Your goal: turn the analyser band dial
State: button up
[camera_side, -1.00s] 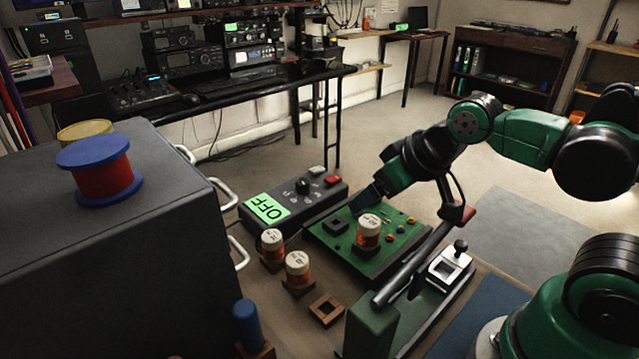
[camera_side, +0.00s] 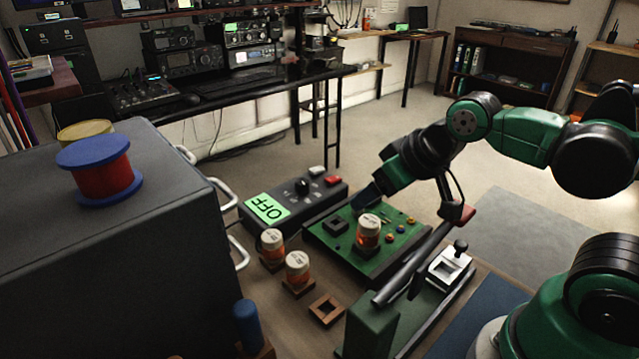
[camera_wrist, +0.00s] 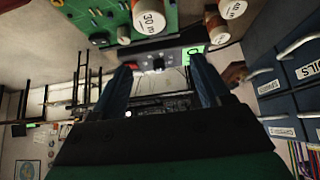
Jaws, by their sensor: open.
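The analyser is a dark grey box (camera_side: 325,197) behind the green board, with a lit green screen (camera_side: 267,207) reading OFF. Its black band dial (camera_side: 302,186) stands on the top face, right of the screen. My gripper (camera_side: 365,198) is at the right of the analyser, over the board's back edge, apart from the dial. In the wrist view my gripper (camera_wrist: 160,66) is open and empty, its two blue fingers spread wide. The analyser (camera_wrist: 143,56) and its dial (camera_wrist: 158,63) show beyond and between the fingertips there.
The green board (camera_side: 345,252) carries an orange coil with a white cap (camera_side: 368,231). Two more such coils (camera_side: 272,245) (camera_side: 297,268) stand left of it. A red button (camera_side: 333,180) and a pale one (camera_side: 316,171) sit beside the dial. A dark cabinet (camera_side: 110,260) fills the left.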

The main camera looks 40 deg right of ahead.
jog(key=w+r+g, duration=0.1)
jog(key=w+r, duration=0.2)
jog(key=w, duration=0.1)
jog(key=m+g, duration=0.1)
jog(key=g, duration=0.5)
send_over(302, 181)
notch_tip(302, 181, down, 6)
jog(key=shift+s+r, duration=0.15)
jog(key=shift+f, duration=3.1)
grip_shut()
